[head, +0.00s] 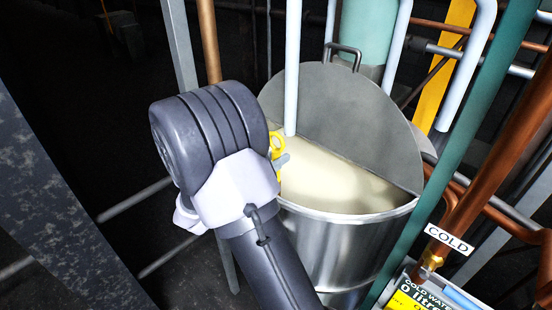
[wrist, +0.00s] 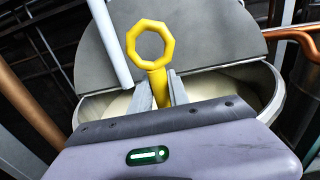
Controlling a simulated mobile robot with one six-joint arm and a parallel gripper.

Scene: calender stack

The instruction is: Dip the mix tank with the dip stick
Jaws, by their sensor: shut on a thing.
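The mix tank (head: 330,240) is a round steel vessel with its half lid (head: 345,110) standing raised and cream liquid (head: 325,185) inside. In the wrist view the liquid and the tank's rim (wrist: 270,88) show beyond my gripper. The dip stick (head: 277,142) has a yellow ring handle, which also shows in the wrist view (wrist: 158,75). My gripper (head: 281,160) is shut on the yellow shaft below the ring, at the left side of the tank opening. In the wrist view both fingers (wrist: 160,94) flank the shaft. The stick's lower end is hidden, so I cannot tell how deep it reaches.
A pale vertical pipe (head: 293,65) comes down at the tank opening, close to my gripper. A teal pipe (head: 450,165) and copper pipes (head: 490,150) stand to the right, with a "COLD" sign (head: 449,239) and a cold water meter (head: 425,295). A grey post (head: 50,190) stands at left.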

